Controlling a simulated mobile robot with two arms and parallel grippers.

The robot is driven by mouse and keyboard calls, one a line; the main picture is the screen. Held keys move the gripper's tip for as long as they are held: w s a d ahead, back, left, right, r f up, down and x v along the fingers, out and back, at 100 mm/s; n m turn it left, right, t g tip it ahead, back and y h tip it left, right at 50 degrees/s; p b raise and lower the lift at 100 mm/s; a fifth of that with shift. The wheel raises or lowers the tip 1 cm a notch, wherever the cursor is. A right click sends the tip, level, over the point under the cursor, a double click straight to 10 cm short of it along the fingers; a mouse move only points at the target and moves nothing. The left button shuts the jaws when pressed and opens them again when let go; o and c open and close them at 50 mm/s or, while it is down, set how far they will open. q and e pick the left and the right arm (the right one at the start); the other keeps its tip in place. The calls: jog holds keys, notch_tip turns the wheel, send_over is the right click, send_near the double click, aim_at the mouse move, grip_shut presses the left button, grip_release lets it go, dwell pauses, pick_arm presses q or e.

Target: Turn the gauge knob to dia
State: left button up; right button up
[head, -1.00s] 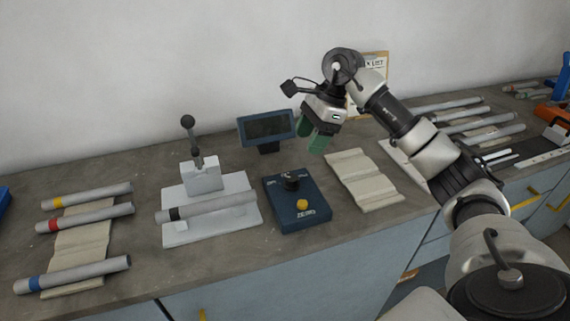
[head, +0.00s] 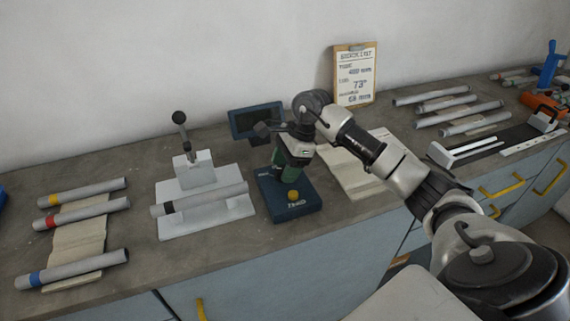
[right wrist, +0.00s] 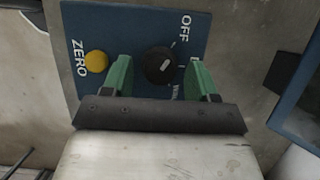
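The blue gauge box (head: 298,211) sits on the bench, right of the white stand. In the right wrist view its black knob (right wrist: 159,65) has a light pointer mark, with "OFF" printed beside it and another label partly hidden. A yellow ZERO button (right wrist: 96,62) is also on the box. My right gripper (right wrist: 160,80) is open, its green fingers on either side of the knob; I cannot tell whether they touch it. In the head view my right gripper (head: 290,168) is over the back of the box and hides the knob. My left gripper is not in view.
A dark display (head: 257,122) stands behind the box. A white stand (head: 240,205) with a lever holds a black-banded tube (head: 215,197). Tubes with coloured bands lie at left.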

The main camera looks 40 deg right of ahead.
jog(key=c, duration=0.8)
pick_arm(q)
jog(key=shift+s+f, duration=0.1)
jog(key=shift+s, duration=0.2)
pick_arm(e)
jog(key=shift+c, duration=0.2)
